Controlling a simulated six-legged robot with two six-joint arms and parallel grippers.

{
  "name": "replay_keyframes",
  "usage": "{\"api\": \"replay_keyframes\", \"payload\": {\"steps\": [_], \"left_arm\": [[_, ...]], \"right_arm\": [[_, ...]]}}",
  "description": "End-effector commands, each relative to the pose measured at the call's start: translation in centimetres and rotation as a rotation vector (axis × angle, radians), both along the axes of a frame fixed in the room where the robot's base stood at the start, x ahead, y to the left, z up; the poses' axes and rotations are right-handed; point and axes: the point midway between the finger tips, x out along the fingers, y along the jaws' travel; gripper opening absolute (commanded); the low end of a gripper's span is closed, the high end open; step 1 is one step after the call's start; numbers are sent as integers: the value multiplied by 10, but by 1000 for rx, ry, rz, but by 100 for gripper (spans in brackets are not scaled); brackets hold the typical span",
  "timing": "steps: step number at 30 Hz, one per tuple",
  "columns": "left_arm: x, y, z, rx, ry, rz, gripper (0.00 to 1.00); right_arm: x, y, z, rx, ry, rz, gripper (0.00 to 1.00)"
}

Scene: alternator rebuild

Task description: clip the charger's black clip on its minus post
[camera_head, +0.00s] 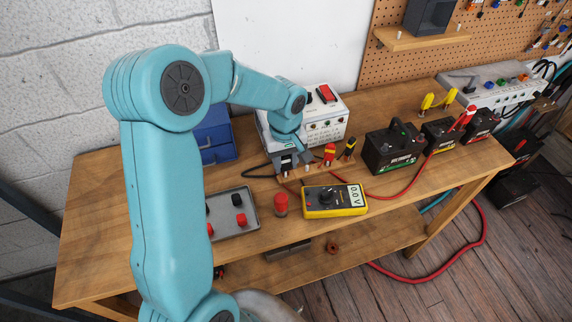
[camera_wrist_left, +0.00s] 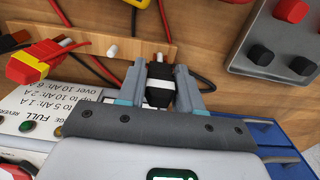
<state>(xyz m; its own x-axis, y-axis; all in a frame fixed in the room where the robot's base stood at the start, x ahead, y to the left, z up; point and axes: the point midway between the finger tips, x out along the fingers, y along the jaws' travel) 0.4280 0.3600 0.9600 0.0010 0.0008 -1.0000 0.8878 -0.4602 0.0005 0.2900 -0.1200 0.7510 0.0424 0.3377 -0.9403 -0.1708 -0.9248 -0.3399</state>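My left gripper (camera_head: 288,169) reaches down to the wooden strip (camera_head: 312,170) in front of the white charger (camera_head: 322,118). In the left wrist view my left gripper (camera_wrist_left: 160,85) has its fingers on both sides of a black clip with a white band (camera_wrist_left: 159,96), apparently touching it. The clip's tip is close to the wooden strip (camera_wrist_left: 95,42); I cannot tell whether it touches a peg. A red clip with a yellow band (camera_wrist_left: 37,60) lies beside it. Several black batteries stand to the right, the nearest being the large one (camera_head: 393,150); its minus post cannot be told. My right gripper is not in view.
A yellow multimeter (camera_head: 335,200) showing 0.0 V, a red cylinder (camera_head: 281,205) and a grey tray (camera_head: 250,224) lie at the bench front. A red clip (camera_head: 329,152) and a black-yellow clip (camera_head: 348,149) are at the strip. Red cable crosses the bench. A blue bin (camera_head: 215,135) stands behind.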

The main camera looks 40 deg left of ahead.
Motion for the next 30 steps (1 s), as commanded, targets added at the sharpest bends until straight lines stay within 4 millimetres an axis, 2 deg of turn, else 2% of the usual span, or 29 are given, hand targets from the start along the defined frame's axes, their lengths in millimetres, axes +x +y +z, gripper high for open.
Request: {"api": "replay_keyframes", "payload": {"steps": [1,2,11,21,30], "left_arm": [[0,0,0,0,0,1,17],[0,0,0,0,0,1,13],[0,0,2,0,0,0,13],[0,0,40,1,0,0,13],[0,0,40,0,0,0,13]], "right_arm": [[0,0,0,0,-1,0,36],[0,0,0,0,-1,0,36],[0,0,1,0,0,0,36],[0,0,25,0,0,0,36],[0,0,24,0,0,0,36]]}}
